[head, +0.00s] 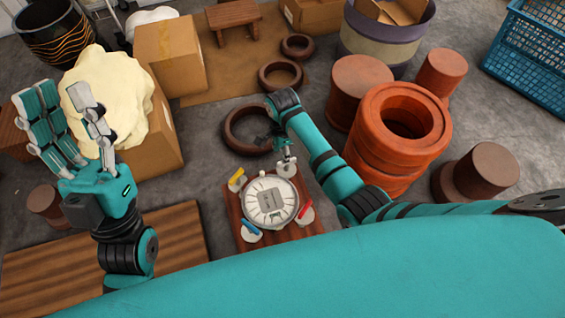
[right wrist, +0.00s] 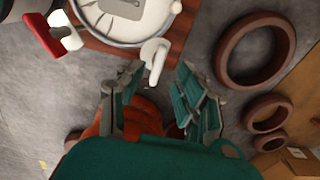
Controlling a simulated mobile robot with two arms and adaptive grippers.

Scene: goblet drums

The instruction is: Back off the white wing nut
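A round drum (head: 270,203) with a pale head and silver rim lies on a small wooden board (head: 233,222). Yellow (head: 237,179), red (head: 304,216) and blue (head: 251,231) wing nuts sit around it. The white wing nut (head: 287,166) is at its far right side. It also shows in the right wrist view (right wrist: 153,58). My right gripper (head: 283,147) is open beside the drum, its fingers either side of the white nut's outer end, with gaps visible. Contact cannot be told. My left gripper (head: 65,112) is open, raised and empty at the left.
Brown rings (head: 246,130) lie beyond the board. An orange ring-topped clay cylinder (head: 385,150) stands right of my right arm. A cardboard box (head: 155,145) with a cream lump (head: 125,95) stands behind my left gripper. A wooden plank (head: 180,235) lies at lower left.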

